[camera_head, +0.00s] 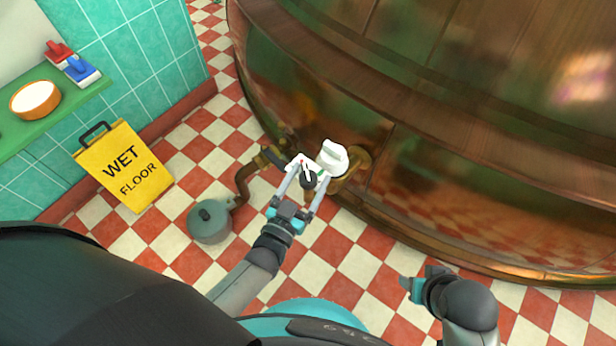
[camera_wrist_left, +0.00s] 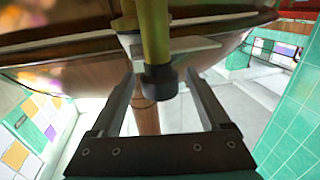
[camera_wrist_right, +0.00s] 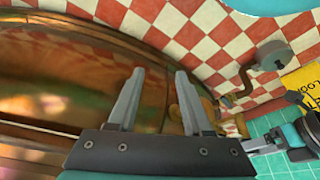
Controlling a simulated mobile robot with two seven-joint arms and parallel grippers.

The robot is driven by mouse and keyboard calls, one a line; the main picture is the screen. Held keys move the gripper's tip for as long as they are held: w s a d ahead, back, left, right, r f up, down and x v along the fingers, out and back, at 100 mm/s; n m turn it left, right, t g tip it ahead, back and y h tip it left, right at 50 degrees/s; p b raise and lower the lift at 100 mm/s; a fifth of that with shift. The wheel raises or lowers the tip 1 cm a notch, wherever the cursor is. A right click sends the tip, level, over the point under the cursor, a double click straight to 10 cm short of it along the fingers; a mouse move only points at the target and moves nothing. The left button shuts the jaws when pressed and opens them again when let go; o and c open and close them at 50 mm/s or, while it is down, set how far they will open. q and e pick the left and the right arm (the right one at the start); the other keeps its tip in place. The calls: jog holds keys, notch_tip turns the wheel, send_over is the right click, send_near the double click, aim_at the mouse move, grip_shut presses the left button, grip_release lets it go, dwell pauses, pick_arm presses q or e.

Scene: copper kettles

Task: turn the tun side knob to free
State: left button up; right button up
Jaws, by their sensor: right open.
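The large copper tun (camera_head: 440,120) fills the upper right of the head view. Low on its side is a brass fitting with a white knob-like part (camera_head: 332,157) and a white plate (camera_head: 296,163) with a small red mark. A dark-tipped brass stem stands by the plate; it shows large in the left wrist view (camera_wrist_left: 158,80). My left gripper (camera_head: 307,175) is open, its fingers on either side of this stem with visible gaps. I cannot tell which part is the side knob. My right gripper (camera_head: 408,286) is open and empty, apart from the fitting; its fingers show in the right wrist view (camera_wrist_right: 160,100).
A brass pipe (camera_head: 243,180) runs to a grey-green pot (camera_head: 210,220) on the checkered floor. A yellow wet floor sign (camera_head: 125,165) stands by the tiled wall. A green shelf (camera_head: 70,115) holds a bowl and brushes.

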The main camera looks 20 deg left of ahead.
pick_arm(q)
jog(key=shift+s, duration=0.25)
jog(key=s+a+p, duration=0.2)
jog(key=s+p, duration=0.1)
jog(key=s, duration=1.1)
jog(key=shift+s, duration=0.3)
pick_arm(e)
notch_tip(320, 180, down, 6)
jog(key=s+g, duration=0.1)
jog(key=s, duration=0.1)
jog(key=shift+s+d, duration=0.2)
jog(key=shift+s, duration=0.05)
pick_arm(q)
jog(key=shift+a+f, duration=0.1)
pick_arm(e)
jog(key=shift+f, duration=0.15)
